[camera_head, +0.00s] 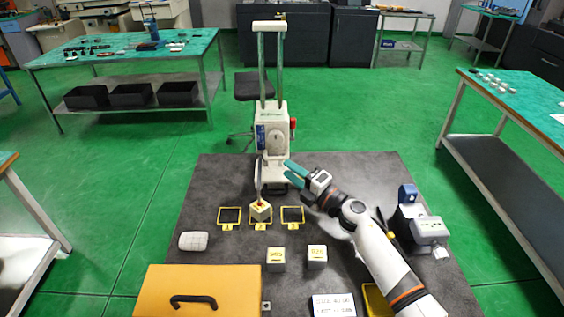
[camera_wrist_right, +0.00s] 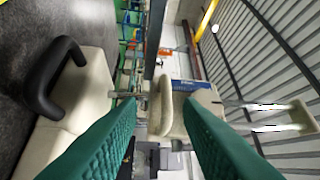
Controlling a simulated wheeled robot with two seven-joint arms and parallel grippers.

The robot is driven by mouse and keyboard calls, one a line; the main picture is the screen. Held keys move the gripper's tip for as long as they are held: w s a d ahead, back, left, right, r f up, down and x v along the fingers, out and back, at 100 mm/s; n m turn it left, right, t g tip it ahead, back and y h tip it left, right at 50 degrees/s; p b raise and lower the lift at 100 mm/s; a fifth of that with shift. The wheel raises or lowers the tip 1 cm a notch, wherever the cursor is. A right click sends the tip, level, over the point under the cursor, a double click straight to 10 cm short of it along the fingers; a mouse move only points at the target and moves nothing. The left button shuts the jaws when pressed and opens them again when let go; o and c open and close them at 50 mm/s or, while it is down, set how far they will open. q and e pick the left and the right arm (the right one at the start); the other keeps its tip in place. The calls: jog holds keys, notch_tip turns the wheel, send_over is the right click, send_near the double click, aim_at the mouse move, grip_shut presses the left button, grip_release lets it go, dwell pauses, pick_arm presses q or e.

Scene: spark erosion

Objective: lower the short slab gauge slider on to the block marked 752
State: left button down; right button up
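In the head view the cream gauge slider (camera_head: 271,128), with a blue label, round dial and red knob, sits low on two upright posts. A thin grey slab hangs in front of it, above a cream block (camera_head: 262,212) in the middle yellow frame. I cannot tell if they touch. Its marking is too small to read. My right gripper (camera_head: 288,168) is in front of the gauge's lower right side. In the right wrist view, its teal fingers (camera_wrist_right: 160,135) are apart, with a rounded cream part (camera_wrist_right: 165,100) beyond the gap. My left gripper is not in view.
Two cream blocks (camera_head: 276,260) (camera_head: 317,257) stand nearer on the dark mat, beside an orange case (camera_head: 205,285) and a display (camera_head: 333,305). Yellow frames (camera_head: 229,217) (camera_head: 292,216) flank the middle one. A grey device (camera_head: 430,230) is right of my arm.

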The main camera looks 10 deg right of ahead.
jog(key=v, duration=0.7)
jog(key=shift+s, duration=0.15)
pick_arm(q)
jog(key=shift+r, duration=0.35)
